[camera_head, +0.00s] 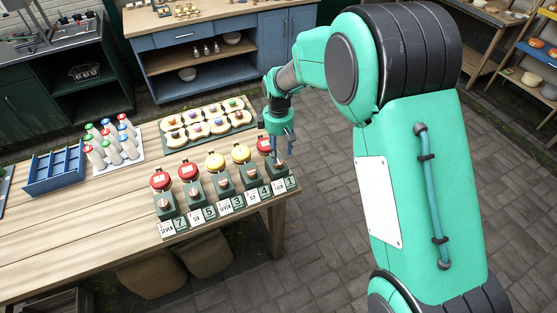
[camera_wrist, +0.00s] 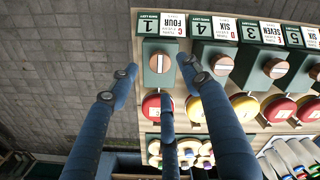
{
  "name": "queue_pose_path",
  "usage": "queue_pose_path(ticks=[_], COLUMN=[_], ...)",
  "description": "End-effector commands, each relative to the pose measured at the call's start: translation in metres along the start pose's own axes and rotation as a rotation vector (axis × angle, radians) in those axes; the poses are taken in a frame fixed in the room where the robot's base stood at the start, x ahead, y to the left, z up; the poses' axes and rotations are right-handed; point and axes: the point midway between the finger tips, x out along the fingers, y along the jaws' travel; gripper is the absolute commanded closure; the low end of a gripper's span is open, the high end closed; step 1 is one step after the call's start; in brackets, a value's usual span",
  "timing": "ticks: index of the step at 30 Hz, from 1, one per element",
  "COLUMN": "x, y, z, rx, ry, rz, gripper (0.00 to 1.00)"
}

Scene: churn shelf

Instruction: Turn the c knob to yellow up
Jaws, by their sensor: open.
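A row of several dark green boxes, each with a knob, stands along the table's right edge. The rightmost box (camera_head: 280,184) carries a card reading 1 and lies under my gripper (camera_head: 283,146). In the wrist view its round knob (camera_wrist: 160,62) has a light bar running along the picture's vertical. My gripper (camera_wrist: 160,70) is open, and its blue fingers spread to either side of this knob. I see no finger closed on it; contact cannot be told. A small letter sits on the card (camera_wrist: 173,24) above "FOUR", too small to read surely. A red lid (camera_wrist: 157,105) lies behind this box.
Neighbouring boxes, including the one marked 4 (camera_wrist: 213,58), stand close beside. Red and yellow lids (camera_head: 215,160) line up behind them. A tray of round pieces (camera_head: 207,122), bottles (camera_head: 112,145) and a blue bin (camera_head: 56,170) stand farther off.

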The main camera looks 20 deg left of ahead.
Motion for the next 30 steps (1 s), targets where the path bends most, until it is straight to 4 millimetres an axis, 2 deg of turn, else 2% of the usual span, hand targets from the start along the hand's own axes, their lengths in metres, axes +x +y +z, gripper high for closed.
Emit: queue_pose_path(ticks=[1, 6, 12, 25, 30], x=[0.010, 0.034, 0.050, 0.055, 0.055], y=[-0.001, -0.001, 0.000, 0.000, 0.000], z=[0.001, 0.000, 0.000, 0.000, 0.000], rx=[0.000, 0.000, 0.000, 0.000, 0.000], ry=[-0.002, -0.001, 0.000, 0.000, 0.000], rz=[-0.002, -0.002, 0.000, 0.000, 0.000], gripper=[0.52, 0.52, 0.52, 0.52, 0.86])
